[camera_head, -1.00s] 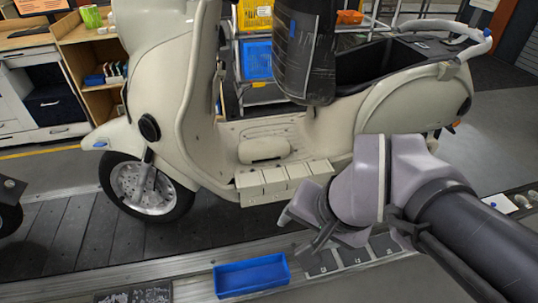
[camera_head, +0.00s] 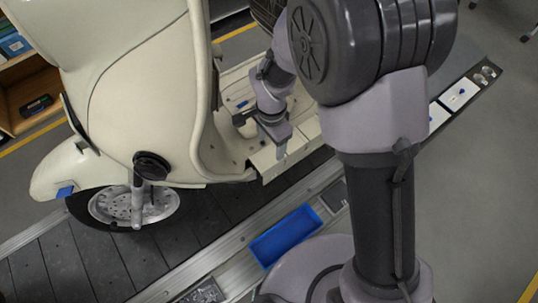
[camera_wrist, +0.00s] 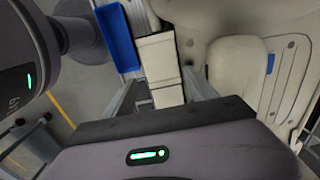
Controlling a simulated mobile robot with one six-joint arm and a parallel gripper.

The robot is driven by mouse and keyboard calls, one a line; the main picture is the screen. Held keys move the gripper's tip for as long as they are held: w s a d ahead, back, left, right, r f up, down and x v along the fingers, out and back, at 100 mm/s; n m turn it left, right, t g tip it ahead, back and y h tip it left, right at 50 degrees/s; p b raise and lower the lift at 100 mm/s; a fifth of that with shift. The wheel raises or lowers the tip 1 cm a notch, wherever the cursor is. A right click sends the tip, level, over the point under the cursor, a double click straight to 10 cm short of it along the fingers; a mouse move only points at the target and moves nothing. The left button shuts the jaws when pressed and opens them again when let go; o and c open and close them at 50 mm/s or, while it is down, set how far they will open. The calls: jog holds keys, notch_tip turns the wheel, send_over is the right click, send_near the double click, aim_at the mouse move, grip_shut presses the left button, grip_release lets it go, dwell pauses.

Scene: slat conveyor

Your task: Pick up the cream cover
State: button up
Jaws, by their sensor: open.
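A rounded cream cover (camera_wrist: 237,65) lies on the scooter's cream footboard in the wrist view, to the right of my right finger. In the head view my gripper hides most or all of the cover. My gripper (camera_head: 281,153) is low over the footboard's near edge, and it shows from behind in the wrist view (camera_wrist: 160,78). Its two fingers are apart, with nothing held between them. Cream block-like panels (camera_wrist: 159,65) along the footboard's edge appear between and beyond the fingers.
The scooter's front shield (camera_head: 202,95) rises left of my gripper. A blue tray (camera_head: 286,236) sits on the rail in front, and also shows in the wrist view (camera_wrist: 117,38). A strip with white trays (camera_head: 459,94) runs to the right. Open grey floor lies at far right.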

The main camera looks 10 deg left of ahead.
aim_at(268, 157)
jog(key=f+b, duration=0.1)
jog(key=f, duration=0.1)
jog(key=f+b, duration=0.1)
jog(key=f, duration=0.1)
jog(key=a+f+b, duration=0.1)
jog(key=f, duration=0.2)
jog(key=shift+s, duration=0.3)
jog(key=shift+d+r, duration=0.1)
jog(key=shift+r, duration=0.05)
jog(key=shift+c, duration=0.3)
jog(key=c, duration=1.1)
jog(key=shift+c, duration=0.2)
jog(key=r+p, duration=0.1)
jog(key=r, duration=0.1)
jog(key=r+p, duration=0.1)
jog(key=r, duration=0.2)
jog(key=r+p, duration=0.1)
jog(key=r, duration=0.1)
jog(key=shift+w+d+r+p, duration=0.1)
jog(key=shift+d+r+p, duration=0.1)
jog(key=shift+d+p, duration=0.15)
jog(key=w+d+p, duration=0.1)
jog(key=w+d, duration=0.1)
jog(key=d, duration=0.6)
jog(key=w+d+p, duration=0.2)
jog(key=d, duration=0.6)
jog(key=shift+w+d+f, duration=0.25)
jog(key=shift+w+d, duration=0.1)
jog(key=shift+r, duration=0.1)
